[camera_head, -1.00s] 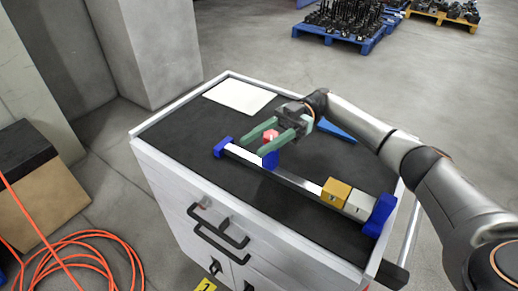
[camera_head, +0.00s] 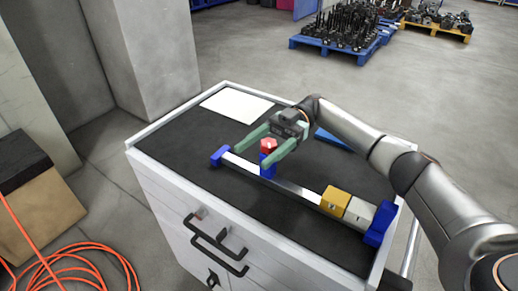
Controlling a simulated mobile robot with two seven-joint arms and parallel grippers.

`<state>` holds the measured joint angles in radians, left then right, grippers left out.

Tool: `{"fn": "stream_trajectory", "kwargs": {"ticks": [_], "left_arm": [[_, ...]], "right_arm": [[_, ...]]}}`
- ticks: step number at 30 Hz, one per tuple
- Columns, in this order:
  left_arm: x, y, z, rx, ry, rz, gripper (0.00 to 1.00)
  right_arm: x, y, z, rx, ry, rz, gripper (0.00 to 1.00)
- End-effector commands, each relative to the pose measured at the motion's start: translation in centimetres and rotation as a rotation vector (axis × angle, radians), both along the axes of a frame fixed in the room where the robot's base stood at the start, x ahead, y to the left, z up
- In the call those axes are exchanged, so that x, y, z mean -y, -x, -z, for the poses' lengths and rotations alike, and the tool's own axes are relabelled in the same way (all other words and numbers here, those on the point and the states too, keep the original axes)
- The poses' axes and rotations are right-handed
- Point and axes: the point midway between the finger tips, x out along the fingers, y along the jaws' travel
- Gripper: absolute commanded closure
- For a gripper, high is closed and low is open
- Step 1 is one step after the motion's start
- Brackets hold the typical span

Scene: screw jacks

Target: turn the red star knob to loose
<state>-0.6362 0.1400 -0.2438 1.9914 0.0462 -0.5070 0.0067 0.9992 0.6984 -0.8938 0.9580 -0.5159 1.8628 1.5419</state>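The red star knob (camera_head: 268,145) is at the top of a blue sliding jaw (camera_head: 267,166) on a metal bar clamp (camera_head: 296,189) lying on a cart. My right gripper (camera_head: 252,160) has green fingers spread apart, one on each side of the knob. A gap shows between the knob and the fingers; exact contact and height are hard to tell. The clamp has a blue end (camera_head: 222,155) at left and a blue end (camera_head: 380,224) at right. My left gripper is not in view.
A yellow block (camera_head: 335,201) and a grey block (camera_head: 359,213) sit by the right clamp end. A white sheet (camera_head: 237,105) and a blue flat item (camera_head: 332,139) lie on the dark cart top (camera_head: 190,130). A concrete pillar (camera_head: 145,70) stands behind left.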

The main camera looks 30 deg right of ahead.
Motion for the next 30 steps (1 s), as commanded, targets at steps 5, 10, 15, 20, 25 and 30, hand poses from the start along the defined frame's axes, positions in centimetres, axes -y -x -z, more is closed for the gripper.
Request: {"fn": "stream_trajectory", "kwargs": {"ticks": [5, 10, 15, 20, 25, 30], "left_arm": [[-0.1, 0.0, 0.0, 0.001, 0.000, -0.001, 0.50], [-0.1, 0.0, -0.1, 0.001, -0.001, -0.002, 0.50], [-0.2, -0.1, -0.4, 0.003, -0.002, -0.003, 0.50], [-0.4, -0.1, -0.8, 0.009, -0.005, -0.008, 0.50], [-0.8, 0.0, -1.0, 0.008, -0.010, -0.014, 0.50], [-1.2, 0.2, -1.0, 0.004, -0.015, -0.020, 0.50]], "right_arm": [[0.0, 0.0, 0.0, 0.001, 0.000, 0.001, 0.24], [0.0, 0.0, -0.4, 0.002, 0.000, 0.001, 0.24], [0.0, 0.0, -2.8, 0.006, -0.001, 0.001, 0.24], [-0.4, 1.2, -4.6, 0.003, 0.002, -0.001, 0.24], [-1.1, 2.7, -6.7, 0.004, 0.002, 0.000, 0.24], [-1.9, 4.6, -9.0, 0.003, 0.002, -0.001, 0.24]]}}
